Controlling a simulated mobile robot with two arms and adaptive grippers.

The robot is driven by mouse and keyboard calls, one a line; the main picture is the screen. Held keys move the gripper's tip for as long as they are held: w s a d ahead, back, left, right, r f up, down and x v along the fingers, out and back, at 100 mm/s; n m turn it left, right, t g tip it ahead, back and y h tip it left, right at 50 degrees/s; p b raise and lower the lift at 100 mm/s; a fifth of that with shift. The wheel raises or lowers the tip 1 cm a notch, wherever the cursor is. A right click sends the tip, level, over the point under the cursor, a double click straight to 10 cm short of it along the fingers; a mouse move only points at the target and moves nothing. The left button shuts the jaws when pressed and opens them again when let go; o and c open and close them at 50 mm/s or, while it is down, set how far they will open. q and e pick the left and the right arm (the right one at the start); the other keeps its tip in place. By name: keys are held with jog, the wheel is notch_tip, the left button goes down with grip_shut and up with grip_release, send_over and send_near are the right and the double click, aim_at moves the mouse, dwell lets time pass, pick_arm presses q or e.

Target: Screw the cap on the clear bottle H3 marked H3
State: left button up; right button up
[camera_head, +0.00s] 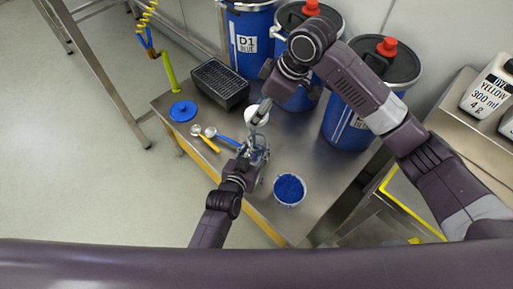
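A clear bottle (261,151), partly hidden by my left gripper, stands upright near the middle of the steel table; no H3 mark is legible. My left gripper (251,153) is at the bottle and seems closed around its side. A round white piece (256,116), probably the cap, shows just above and behind the bottle. My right gripper (260,112) reaches down from above, with its fingers overlapping the white piece. At this size I cannot tell whether the fingers grip it, or whether it touches the bottle mouth.
An open tub of blue granules (289,188) stands right of the bottle. Two scoops (208,142) and a blue lid (183,111) lie to the left, near a black box (220,83). Blue drums (348,128) line the back. A white canister (487,92) stands at right.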

send_over(259, 128)
jog(key=s, duration=0.3)
jog(key=shift+w+f, duration=0.1)
jog(key=shift+f, duration=2.4)
jog(key=shift+f, duration=0.85)
jog(key=shift+f, duration=0.55)
jog(key=o, duration=0.8)
jog(key=shift+c, duration=0.2)
notch_tip(259, 128, up, 4)
jog(key=shift+r, duration=0.25)
